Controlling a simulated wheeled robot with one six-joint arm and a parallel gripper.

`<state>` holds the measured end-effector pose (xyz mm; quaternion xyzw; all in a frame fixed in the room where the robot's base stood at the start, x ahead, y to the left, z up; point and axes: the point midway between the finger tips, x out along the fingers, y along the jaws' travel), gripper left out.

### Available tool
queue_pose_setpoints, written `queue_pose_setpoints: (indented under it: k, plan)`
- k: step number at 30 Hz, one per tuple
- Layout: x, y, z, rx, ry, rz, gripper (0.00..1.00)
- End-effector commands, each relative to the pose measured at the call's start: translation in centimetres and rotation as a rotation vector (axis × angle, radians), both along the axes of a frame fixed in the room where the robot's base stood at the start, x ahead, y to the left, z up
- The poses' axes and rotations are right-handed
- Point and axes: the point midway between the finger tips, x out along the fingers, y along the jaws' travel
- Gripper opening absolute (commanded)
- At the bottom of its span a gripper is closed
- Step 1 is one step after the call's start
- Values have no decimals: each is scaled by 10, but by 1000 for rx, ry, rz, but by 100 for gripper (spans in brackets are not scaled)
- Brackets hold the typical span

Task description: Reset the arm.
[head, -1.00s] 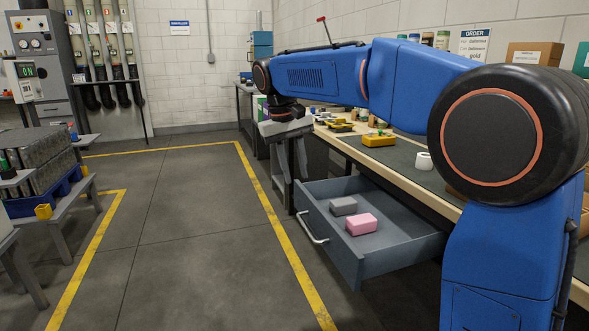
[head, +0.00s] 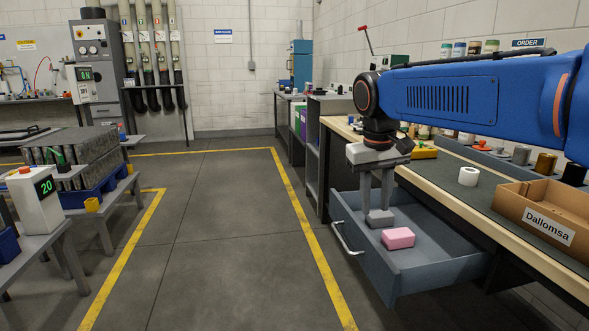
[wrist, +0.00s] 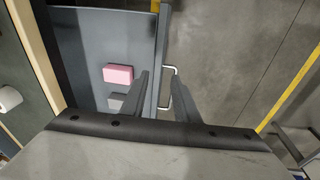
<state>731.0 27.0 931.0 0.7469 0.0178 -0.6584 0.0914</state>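My arm (head: 470,97) reaches left across the head view. My gripper (head: 376,206) hangs at its end with the fingers pointing down, over the open drawer (head: 440,272) beside the workbench. In the wrist view my gripper (wrist: 164,74) has its two fingers apart with nothing held between them, near the drawer's front edge and handle (wrist: 166,69). A pink block (head: 398,238) and a grey block (head: 381,219) lie in the drawer. The wrist view shows the pink block (wrist: 118,74) and part of the grey block (wrist: 116,101) left of the fingers.
The workbench (head: 440,190) carries a white roll (head: 468,176), a cardboard box (head: 545,222) and several cans. A low table with a dark stack (head: 75,150) and a display reading 20 (head: 38,200) stands at left. The floor (head: 235,250) between is clear.

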Motion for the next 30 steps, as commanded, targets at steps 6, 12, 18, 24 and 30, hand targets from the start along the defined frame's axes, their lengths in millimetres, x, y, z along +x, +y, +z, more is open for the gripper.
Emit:
queue_pose_setpoints:
  k: [6,12,18,24,30]
  plan:
    - [-58,-35,-22,40,-58,-25,28]
    - [-109,-58,-50,72,-113,-48,28]
    - [-158,-77,-86,98,-171,-73,28]
    - [-204,-89,-126,118,-230,-101,28]
    - [-233,-95,-159,130,-273,-122,28]
